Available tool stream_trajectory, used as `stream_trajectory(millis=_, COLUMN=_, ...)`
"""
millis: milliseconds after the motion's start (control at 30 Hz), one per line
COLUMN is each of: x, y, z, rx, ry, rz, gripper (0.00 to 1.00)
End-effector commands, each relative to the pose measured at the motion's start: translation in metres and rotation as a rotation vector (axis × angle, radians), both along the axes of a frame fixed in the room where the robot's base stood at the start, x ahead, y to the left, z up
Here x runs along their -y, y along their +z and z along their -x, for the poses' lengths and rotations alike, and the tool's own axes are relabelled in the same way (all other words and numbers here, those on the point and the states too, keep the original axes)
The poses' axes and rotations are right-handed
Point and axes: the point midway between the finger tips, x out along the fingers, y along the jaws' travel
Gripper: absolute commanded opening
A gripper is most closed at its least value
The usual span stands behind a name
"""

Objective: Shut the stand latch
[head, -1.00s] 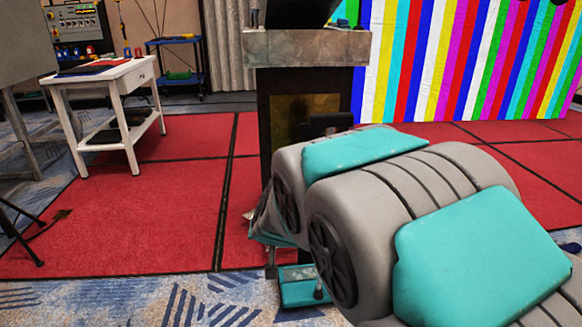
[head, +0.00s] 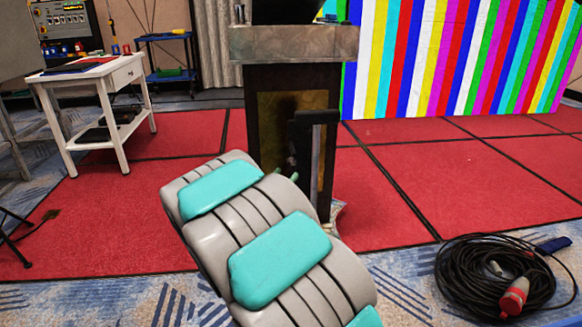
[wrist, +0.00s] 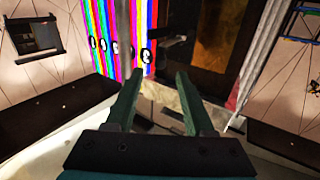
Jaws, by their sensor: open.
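The stand (head: 245,90) is a dark lectern with a grey stone-like top and a brown-gold panel (head: 272,118) in its front. A black upright piece with a short arm at its top (head: 317,117) shows before the panel; I cannot tell whether it is the latch or how far it is turned. My arm covers the stand's lower left. In the wrist view my gripper (wrist: 155,84) is open, with nothing seen between its green fingers. The stand's dark front and brown panel (wrist: 222,38) appear beyond the fingertips, at the upper right. No latch is clearly recognisable there.
A white side table (head: 110,78) stands at the left and a blue cart (head: 165,75) behind it. A striped video wall (head: 440,60) is at the back right. A coiled black cable with a red plug (head: 513,297) lies at the lower right. Red floor (head: 430,180) between is clear.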

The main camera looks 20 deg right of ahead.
Motion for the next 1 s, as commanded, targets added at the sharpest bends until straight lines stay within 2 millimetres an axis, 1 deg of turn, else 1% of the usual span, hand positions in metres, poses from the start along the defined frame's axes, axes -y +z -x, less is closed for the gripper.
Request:
stream_trajectory(millis=200, x=0.024, y=-0.001, z=-0.020, rx=-0.002, ry=-0.003, rz=-0.001, gripper=0.53)
stream_trajectory(millis=433, x=0.043, y=-0.001, z=-0.038, rx=-0.001, ry=0.000, rz=-0.003, gripper=0.53)
stream_trajectory(millis=600, x=0.049, y=-0.001, z=-0.044, rx=-0.003, ry=0.002, rz=-0.003, gripper=0.53)
stream_trajectory(millis=900, x=0.050, y=-0.001, z=-0.045, rx=-0.003, ry=0.003, rz=-0.003, gripper=0.53)
stream_trajectory(millis=1000, x=0.050, y=-0.001, z=-0.045, rx=-0.003, ry=0.003, rz=-0.003, gripper=0.42)
